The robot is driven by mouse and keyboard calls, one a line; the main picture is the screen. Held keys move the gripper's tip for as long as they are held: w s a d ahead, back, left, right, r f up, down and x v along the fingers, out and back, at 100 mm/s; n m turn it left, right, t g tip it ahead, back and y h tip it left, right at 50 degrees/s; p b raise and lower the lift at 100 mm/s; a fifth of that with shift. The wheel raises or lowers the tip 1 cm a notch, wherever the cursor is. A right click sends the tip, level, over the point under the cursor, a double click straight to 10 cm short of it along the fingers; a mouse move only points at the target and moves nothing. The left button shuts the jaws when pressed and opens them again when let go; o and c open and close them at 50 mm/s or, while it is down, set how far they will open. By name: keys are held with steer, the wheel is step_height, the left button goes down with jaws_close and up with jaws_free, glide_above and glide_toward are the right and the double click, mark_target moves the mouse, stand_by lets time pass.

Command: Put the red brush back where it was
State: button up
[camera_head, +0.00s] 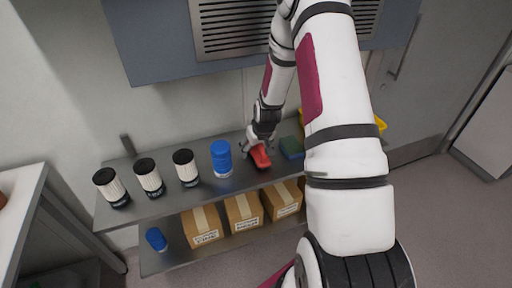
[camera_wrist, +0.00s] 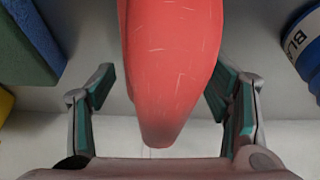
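The red brush (camera_head: 261,157) lies on the upper metal shelf (camera_head: 232,188), between a blue container and a green-and-blue block. In the wrist view the smooth red end of the brush (camera_wrist: 172,65) fills the top middle, its rounded tip pointing down the picture. My gripper (camera_head: 257,143) is low over the brush. In the wrist view my gripper's fingers (camera_wrist: 163,95) stand apart, one on each side of the brush. A gap shows at the left finger; the right finger is very close to the brush, and contact cannot be told. The brush's bristles are not seen.
The blue container (camera_head: 221,158) stands close left of the brush; the green-and-blue block (camera_head: 291,148) lies close right. Several black-lidded white jars (camera_head: 149,176) stand farther left. Yellow bins (camera_head: 381,125) are partly behind my arm.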

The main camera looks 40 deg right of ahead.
mark_target(261, 146)
steer(key=p+v, duration=0.1)
steer(key=v, duration=1)
steer(key=shift+r, duration=0.15)
steer(key=shift+s+a+r, duration=0.2)
steer(key=shift+r, duration=0.4)
steer(key=s+a+r+n, duration=0.1)
steer(key=s+a+r, duration=0.4)
steer(key=r, duration=0.4)
steer(key=s+a+r+n, duration=0.1)
steer(key=s+a+r, duration=0.2)
steer(key=a+r, duration=0.5)
steer(key=s+a+r, duration=0.3)
steer(key=s+a, duration=0.1)
steer(key=s, duration=0.4)
steer(key=s+a+r+y, duration=0.1)
steer(key=s+a+r, duration=0.2)
steer(key=s, duration=0.6)
steer(key=shift+a+r+n, duration=0.3)
steer(key=shift+a+r, duration=0.1)
steer(key=shift+r, duration=0.15)
steer(key=shift+c, duration=0.3)
